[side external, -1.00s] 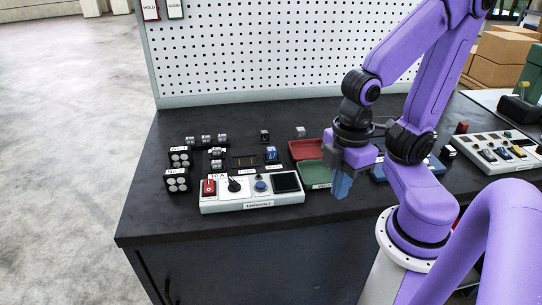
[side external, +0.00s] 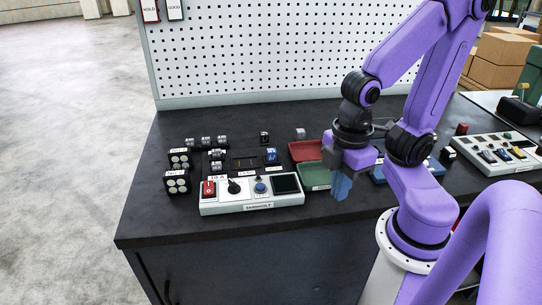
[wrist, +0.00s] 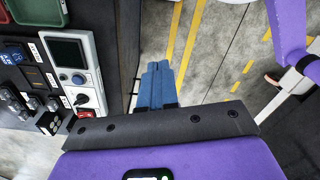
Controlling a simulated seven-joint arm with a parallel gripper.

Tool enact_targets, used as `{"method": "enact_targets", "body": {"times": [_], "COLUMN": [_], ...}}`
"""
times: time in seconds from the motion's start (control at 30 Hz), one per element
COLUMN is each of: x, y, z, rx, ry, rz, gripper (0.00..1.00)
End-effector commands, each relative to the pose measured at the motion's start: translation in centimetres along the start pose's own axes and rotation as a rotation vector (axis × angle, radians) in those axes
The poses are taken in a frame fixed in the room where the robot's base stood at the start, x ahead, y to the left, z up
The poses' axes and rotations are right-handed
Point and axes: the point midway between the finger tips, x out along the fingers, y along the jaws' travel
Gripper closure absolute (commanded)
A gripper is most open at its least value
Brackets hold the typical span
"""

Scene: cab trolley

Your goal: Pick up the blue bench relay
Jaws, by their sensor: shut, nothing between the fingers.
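The blue bench relay (side external: 271,155) sits on the dark bench, behind the white control panel and left of the red tray. In the wrist view a blue block at the left edge (wrist: 14,54) appears to be the same relay. My gripper (side external: 341,188) hangs over the front edge of the bench, to the right of the relay and well apart from it. Its blue fingers are together and empty, and they also show in the wrist view (wrist: 157,82) above the floor.
The white control panel (side external: 250,206) with switches and a knob stands near the front edge. A red tray (side external: 306,150) and a green tray (side external: 313,176) lie right of the relay. Several small modules stand at the left. A white pegboard (side external: 290,50) rises behind.

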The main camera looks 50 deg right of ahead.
Motion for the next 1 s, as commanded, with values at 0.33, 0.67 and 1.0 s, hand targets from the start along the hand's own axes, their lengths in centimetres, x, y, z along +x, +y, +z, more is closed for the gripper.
{"method": "enact_targets", "body": {"times": [0.33,0.67,1.0], "x": [0.0,0.0,1.9], "y": [0.0,0.0,2.6], "z": [0.0,0.0,0.8], "rx": [0.000,0.000,-0.084], "ry": [0.000,0.000,-0.144], "rz": [0.000,0.000,0.109], "gripper": [0.97,0.38,0.38]}}
